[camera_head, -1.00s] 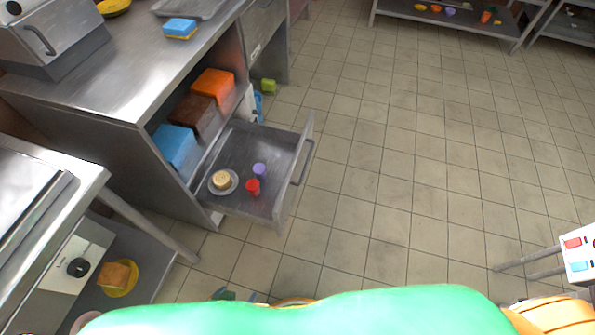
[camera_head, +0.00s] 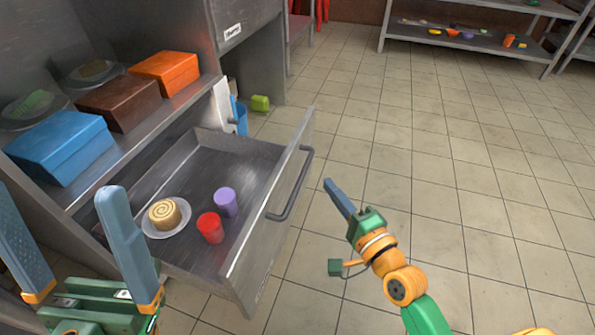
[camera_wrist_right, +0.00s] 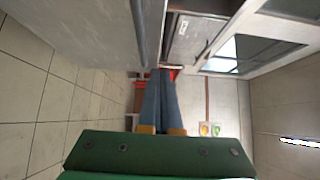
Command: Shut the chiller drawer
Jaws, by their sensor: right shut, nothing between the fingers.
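The chiller drawer (camera_head: 262,245) is pulled out below the shelf of the steel cabinet. Its bar handle (camera_head: 293,188) is on the front panel, facing right. In it are a plate with a swirled roll (camera_head: 164,213), a red cup (camera_head: 210,227) and a purple cup (camera_head: 225,202). My right gripper (camera_head: 330,184) is shut and empty, to the right of the handle and apart from it. The right wrist view shows its fingers together (camera_wrist_right: 160,74). My left gripper (camera_head: 58,190) is open and empty at the lower left, in front of the cabinet.
Blue (camera_head: 60,146), brown (camera_head: 118,102) and orange (camera_head: 165,73) boxes stand on the shelf above the drawer. A green object (camera_head: 260,103) lies on the floor beyond the drawer. The tiled floor to the right is clear up to a far rack (camera_head: 470,40).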

